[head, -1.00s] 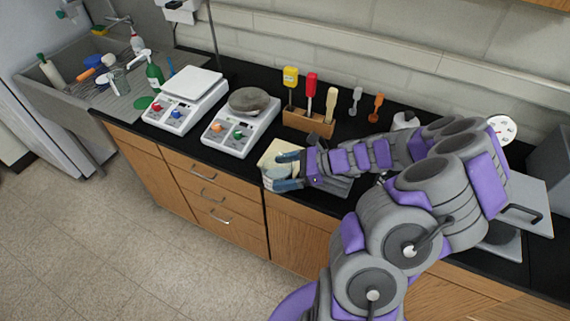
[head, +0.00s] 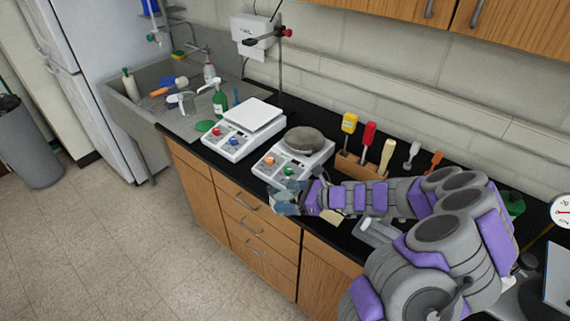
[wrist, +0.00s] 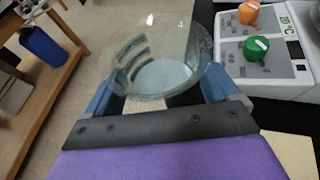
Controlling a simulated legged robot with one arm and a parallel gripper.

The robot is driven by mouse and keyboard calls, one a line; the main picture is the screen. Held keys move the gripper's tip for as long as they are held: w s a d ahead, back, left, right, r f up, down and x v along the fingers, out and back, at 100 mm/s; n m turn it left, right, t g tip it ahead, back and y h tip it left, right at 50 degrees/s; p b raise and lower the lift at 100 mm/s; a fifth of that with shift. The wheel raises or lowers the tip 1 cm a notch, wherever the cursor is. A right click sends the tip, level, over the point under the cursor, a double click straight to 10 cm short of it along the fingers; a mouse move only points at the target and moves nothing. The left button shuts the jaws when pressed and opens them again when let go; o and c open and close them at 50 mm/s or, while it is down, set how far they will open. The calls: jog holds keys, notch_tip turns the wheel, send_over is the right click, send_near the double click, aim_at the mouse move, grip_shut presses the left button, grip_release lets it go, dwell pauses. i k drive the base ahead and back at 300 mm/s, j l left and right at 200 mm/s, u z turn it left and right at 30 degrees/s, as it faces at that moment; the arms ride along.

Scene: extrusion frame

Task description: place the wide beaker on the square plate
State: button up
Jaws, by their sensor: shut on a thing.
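My gripper (wrist: 160,95) is shut on a clear glass wide beaker (wrist: 158,72), which looks upright between the blue fingers in the wrist view. In the head view my gripper (head: 287,198) is at the front edge of the counter, in front of the round-topped hotplate; the beaker there is small and partly hidden by the fingers. The white square plate (head: 254,116) tops the left hotplate unit, farther back and to the left of my gripper. Nothing stands on it.
The round-topped hotplate (head: 303,139) stands between my gripper and the wall; its orange and green knobs are close in the wrist view. A tool rack (head: 352,168) is to its right. The sink (head: 150,100) with several bottles is at the left. A clamp stand (head: 281,62) rises behind the square plate.

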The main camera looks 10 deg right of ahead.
aim_at(251, 112)
jog(key=i+j+z, duration=0.25)
jog(key=j, duration=0.4)
jog(key=i+j+z, duration=0.15)
jog(key=j+z, duration=0.15)
jog(key=j, duration=0.4)
jog(key=i+j+z, duration=0.1)
jog(key=j+z, duration=0.15)
jog(key=j, duration=0.45)
jog(key=j+z, duration=0.3)
jog(key=j, duration=0.45)
jog(key=i, duration=0.05)
